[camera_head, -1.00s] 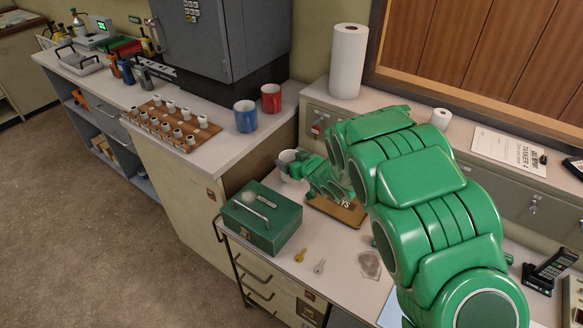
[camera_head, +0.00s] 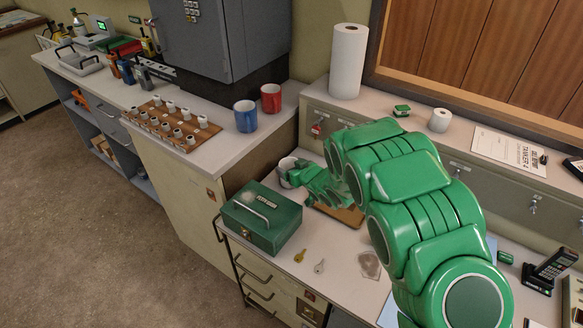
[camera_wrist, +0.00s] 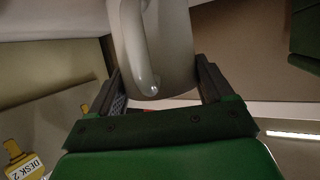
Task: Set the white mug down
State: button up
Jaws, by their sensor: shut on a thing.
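The white mug (camera_head: 286,167) is at the end of my arm, over the desk between the green cash box and the back panel. My gripper (camera_head: 296,173) is shut on it and hides part of it. In the wrist view the mug (camera_wrist: 178,42) fills the space between the two dark fingers of the gripper (camera_wrist: 160,88), with its handle facing the camera. The mug looks about upright. I cannot tell whether its base touches the desk.
A green cash box (camera_head: 262,222) stands just in front of the mug. A brown board (camera_head: 350,216) lies partly under my arm. Blue (camera_head: 245,116) and red (camera_head: 271,98) mugs stand on the left counter. A paper roll (camera_head: 348,62) stands behind.

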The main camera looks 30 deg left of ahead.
jog(key=o, duration=1.5)
jog(key=shift+r, duration=0.1)
jog(key=shift+v, duration=6)
jog(key=shift+w+d, duration=0.1)
jog(key=shift+w, duration=0.1)
